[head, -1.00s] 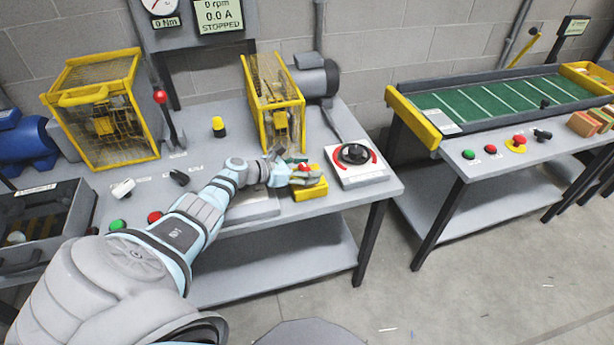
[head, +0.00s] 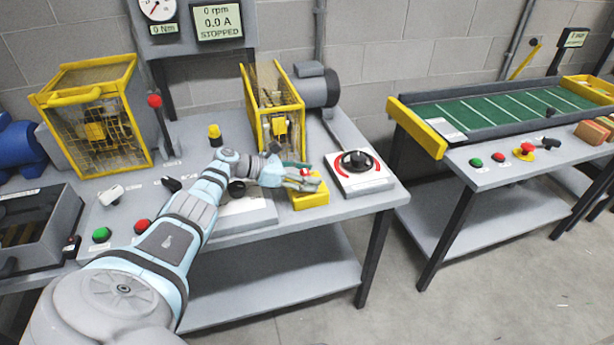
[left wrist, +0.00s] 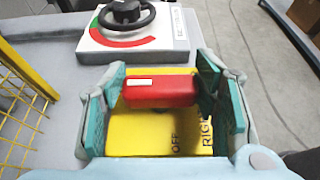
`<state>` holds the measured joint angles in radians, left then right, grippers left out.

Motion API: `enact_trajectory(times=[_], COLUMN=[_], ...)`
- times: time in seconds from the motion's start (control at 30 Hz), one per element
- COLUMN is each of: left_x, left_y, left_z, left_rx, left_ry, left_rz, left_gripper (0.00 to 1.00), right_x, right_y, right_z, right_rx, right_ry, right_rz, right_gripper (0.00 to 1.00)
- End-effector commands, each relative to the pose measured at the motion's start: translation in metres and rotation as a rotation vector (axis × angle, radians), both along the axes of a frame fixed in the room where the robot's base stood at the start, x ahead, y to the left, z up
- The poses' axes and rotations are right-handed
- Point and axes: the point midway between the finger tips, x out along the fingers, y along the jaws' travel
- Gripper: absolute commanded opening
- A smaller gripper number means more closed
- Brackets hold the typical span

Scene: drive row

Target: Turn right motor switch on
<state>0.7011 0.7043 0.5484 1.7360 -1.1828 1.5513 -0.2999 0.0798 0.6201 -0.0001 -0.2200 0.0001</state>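The right motor switch is a small yellow box (head: 309,202) at the front of the table, left of the dial box. In the left wrist view the yellow box (left wrist: 145,133) carries the words OFF and RIGHT, and its red handle (left wrist: 160,91) lies crosswise. My left gripper (head: 304,182) is over the switch and hides most of it in the head view. In the left wrist view my left gripper (left wrist: 161,88) has a teal pad at each end of the handle, both seeming to touch it. My right gripper is not in view.
A black handwheel with a red arc sits on a white box (head: 358,174) right of the switch. A yellow cage (head: 275,105) stands behind. Green (head: 101,235) and red (head: 143,227) buttons lie beside my arm. The display (head: 217,20) reads STOPPED.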

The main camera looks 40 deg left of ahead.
Motion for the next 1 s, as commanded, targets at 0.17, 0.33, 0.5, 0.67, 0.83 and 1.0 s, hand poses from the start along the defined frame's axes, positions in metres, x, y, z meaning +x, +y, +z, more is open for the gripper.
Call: enact_trajectory(times=[0.17,0.33,0.5,0.67,0.83,1.0], left_x=[0.000,0.000,-0.008,-0.037,-0.071,-0.089], left_y=[0.000,0.000,0.007,0.027,0.051,0.063], left_z=[0.000,0.000,0.002,0.016,0.034,0.044], left_rx=[0.000,-0.001,0.004,0.008,0.006,0.001], left_ry=[0.000,0.001,0.000,0.004,0.004,0.002], left_rz=[0.000,0.000,0.003,0.000,0.000,-0.001], left_gripper=[0.75,0.75,0.75,0.75,0.75,0.75], right_x=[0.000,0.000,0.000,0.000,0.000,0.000], right_y=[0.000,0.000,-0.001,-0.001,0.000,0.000], right_z=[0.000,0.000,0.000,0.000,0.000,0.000], right_rx=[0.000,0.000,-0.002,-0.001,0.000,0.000], right_ry=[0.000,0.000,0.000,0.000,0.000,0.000], right_rz=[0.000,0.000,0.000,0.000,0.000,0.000], right_gripper=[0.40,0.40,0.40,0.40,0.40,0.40])
